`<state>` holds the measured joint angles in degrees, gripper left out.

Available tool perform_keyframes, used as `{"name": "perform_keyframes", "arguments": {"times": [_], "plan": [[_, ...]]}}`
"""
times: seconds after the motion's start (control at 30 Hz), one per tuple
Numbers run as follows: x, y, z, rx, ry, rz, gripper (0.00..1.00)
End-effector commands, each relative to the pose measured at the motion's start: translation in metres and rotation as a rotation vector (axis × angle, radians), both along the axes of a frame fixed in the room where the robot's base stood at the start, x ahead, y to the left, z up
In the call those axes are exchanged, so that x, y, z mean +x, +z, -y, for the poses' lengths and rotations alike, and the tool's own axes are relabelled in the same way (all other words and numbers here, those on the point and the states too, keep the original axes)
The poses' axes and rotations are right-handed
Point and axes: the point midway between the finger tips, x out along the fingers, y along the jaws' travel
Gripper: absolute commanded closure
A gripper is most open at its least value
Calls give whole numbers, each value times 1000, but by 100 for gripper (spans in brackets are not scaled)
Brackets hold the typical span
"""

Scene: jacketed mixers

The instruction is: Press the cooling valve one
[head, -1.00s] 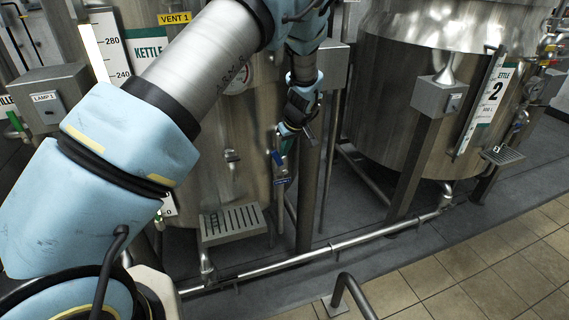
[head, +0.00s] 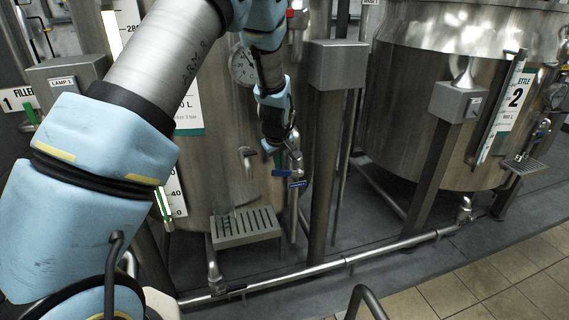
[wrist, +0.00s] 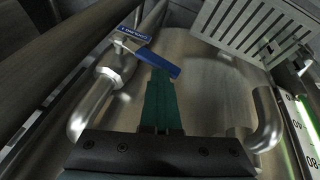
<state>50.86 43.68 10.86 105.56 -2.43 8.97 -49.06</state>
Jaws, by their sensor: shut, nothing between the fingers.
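The cooling valve has a blue lever handle (head: 280,172) on a steel pipe at the right front of kettle one. In the wrist view the blue handle (wrist: 152,61) slants across just beyond my fingertips. A small blue label plate (head: 297,184) hangs by the valve and also shows in the wrist view (wrist: 134,34); its text is too small to read surely. My gripper (head: 277,152) is just above the handle in the head view. In the wrist view its green fingers (wrist: 161,74) are shut together and empty, tips at the handle's edge. I cannot tell whether they touch it.
Kettle one's steel wall (head: 215,165) lies close behind, with a slotted drip tray (head: 245,228) low to the left. A grey post with a box (head: 338,65) stands right of the valve. Kettle two (head: 440,115) is farther right. A low pipe (head: 330,264) runs along the floor.

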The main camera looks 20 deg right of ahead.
Motion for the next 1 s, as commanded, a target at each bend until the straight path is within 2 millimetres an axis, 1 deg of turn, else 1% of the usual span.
{"name": "perform_keyframes", "arguments": {"times": [0.03,0.1,0.4,0.7,1.0], "plan": [[1,-7,-4,2,2,0,100],[1,-11,-7,1,2,-1,100],[2,-24,-14,2,2,0,100],[2,-32,-18,6,3,-4,100],[1,-35,-21,11,5,-8,100]]}}
